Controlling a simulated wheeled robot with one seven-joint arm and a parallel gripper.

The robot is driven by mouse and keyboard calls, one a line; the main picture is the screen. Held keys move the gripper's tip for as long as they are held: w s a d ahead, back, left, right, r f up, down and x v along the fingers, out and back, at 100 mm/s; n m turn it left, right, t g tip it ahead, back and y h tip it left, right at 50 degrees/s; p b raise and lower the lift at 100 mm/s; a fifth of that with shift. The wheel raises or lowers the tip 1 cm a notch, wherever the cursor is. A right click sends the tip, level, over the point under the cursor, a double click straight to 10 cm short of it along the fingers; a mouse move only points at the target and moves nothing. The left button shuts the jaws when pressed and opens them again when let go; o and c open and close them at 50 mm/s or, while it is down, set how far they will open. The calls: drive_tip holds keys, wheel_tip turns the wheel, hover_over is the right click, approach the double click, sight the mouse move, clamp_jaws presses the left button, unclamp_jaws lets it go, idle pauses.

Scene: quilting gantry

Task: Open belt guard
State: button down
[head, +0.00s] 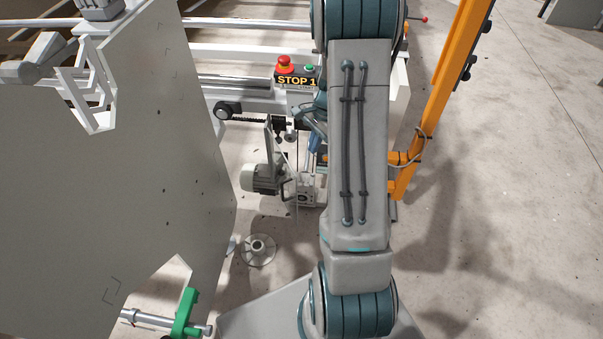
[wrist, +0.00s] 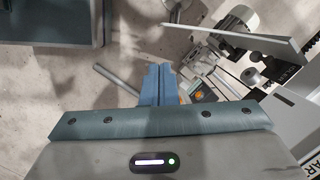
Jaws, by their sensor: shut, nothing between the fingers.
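My gripper (wrist: 160,85) shows in the wrist view as blue fingers, closed together with nothing between them. In the head view my arm hides most of it. A thin light grey plate (wrist: 245,42), which looks like the belt guard, sticks out at the upper right of the wrist view, apart from my fingers. In the head view a narrow upright plate (head: 269,140) stands above the grey motor (head: 262,178); it seems to be the same part. The motor also shows in the wrist view (wrist: 241,17). I cannot tell the guard's hinge or how far it is open.
A red emergency stop button (head: 285,64) sits on the STOP 1 box (head: 297,82) above the motor. A large grey panel (head: 110,170) fills the left. An orange post (head: 437,90) stands right. A round flanged base (head: 258,250) lies on the floor.

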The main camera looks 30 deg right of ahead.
drive_tip(key=d+f+m, duration=0.2)
drive_tip(key=d+f, duration=0.1)
drive_tip(key=f, duration=0.1)
drive_tip(key=a+f+b, duration=0.1)
drive_tip(key=a+f, duration=0.5)
drive_tip(key=f, duration=0.4)
drive_tip(key=shift+w+a+b, duration=0.15)
drive_tip(key=shift+w+b, duration=0.15)
drive_tip(key=shift+a, duration=0.1)
